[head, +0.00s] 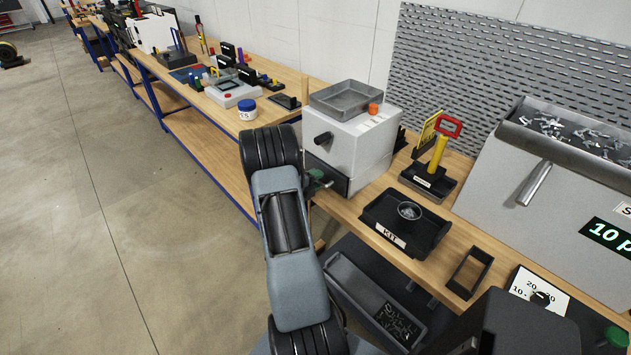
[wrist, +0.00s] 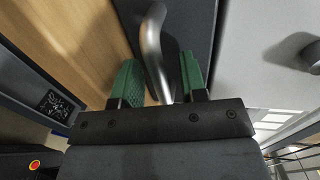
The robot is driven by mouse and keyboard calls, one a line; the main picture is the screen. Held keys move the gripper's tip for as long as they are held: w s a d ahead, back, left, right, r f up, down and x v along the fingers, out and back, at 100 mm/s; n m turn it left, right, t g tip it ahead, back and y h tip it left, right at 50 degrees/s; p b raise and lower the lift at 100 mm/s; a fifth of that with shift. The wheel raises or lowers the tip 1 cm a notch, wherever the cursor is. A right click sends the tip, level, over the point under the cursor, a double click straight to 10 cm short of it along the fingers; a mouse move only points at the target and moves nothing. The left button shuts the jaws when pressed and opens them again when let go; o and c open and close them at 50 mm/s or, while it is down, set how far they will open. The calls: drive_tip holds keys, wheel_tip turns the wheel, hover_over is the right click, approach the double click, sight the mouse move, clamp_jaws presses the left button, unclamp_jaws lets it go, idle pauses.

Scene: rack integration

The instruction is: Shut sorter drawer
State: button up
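The sorter (head: 368,150) is a white box on the bench with a shallow metal tray on top. Its dark drawer (head: 341,184) is low on the side facing my arm, partly covered by my gripper. I cannot tell how far it stands out. In the wrist view the dark drawer front (wrist: 192,22) carries a curved metal handle (wrist: 153,45). My gripper (wrist: 163,82) has green fingers, one on each side of the handle, with small gaps showing. In the head view my gripper (head: 318,182) is at the drawer front.
A black kit tray (head: 389,240) and a stand with a red-handled yellow tool (head: 438,153) are right of the sorter. A blue-lidded jar (head: 247,109) is to its left. A dark bin (head: 375,290) lies below the bench edge.

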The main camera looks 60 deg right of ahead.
drive_tip(key=b+v, duration=0.1)
drive_tip(key=v, duration=1.2)
drive_tip(key=shift+a+b, duration=0.35)
drive_tip(key=shift+a, duration=0.05)
drive_tip(key=shift+w, duration=0.15)
